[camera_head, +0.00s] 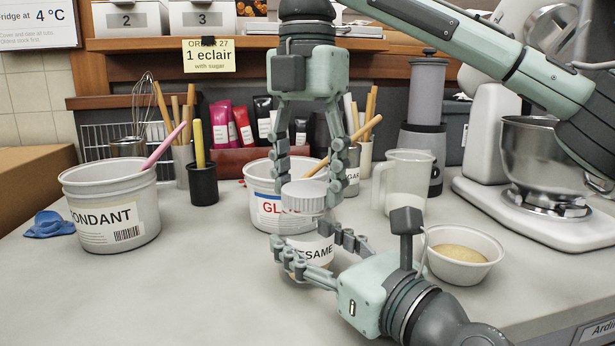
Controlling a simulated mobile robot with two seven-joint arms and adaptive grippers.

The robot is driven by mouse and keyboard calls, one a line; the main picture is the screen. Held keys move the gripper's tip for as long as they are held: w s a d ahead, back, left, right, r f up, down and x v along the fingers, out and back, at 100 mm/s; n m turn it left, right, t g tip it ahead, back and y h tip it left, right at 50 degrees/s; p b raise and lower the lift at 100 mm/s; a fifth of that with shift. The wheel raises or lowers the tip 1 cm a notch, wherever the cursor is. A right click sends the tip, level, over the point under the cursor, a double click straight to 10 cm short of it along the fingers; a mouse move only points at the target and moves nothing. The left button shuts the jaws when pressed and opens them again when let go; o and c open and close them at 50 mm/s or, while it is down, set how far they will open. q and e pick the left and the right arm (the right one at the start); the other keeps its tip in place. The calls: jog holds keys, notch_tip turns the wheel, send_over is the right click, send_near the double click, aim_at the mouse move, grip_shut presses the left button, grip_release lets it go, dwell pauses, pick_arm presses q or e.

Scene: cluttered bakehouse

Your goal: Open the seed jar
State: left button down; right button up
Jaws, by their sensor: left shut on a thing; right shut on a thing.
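The seed jar (313,251) is labelled SESAME and stands upright near the middle of the worktop. Its white ribbed lid (305,197) is directly above the body. I cannot tell whether the lid still touches the jar's rim. My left gripper (299,238) reaches in from the lower right, its fingers shut around the jar's body and covering part of the label. My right gripper (308,203) points down from above, its fingers shut on either side of the lid.
A glaze tub (262,207) stands close behind the jar. The fondant tub (110,205) is at left, beside a blue cloth (50,225). A clear jug (405,180), a bowl (463,254) and a mixer (540,190) are at right. The front left worktop is clear.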

aim_at(307, 188)
jog(key=shift+r, duration=0.15)
jog(key=shift+r, duration=1)
jog(key=shift+r, duration=0.1)
jog(key=shift+r, duration=1.9)
pick_arm(q)
jog(key=shift+c, duration=2.1)
grip_release()
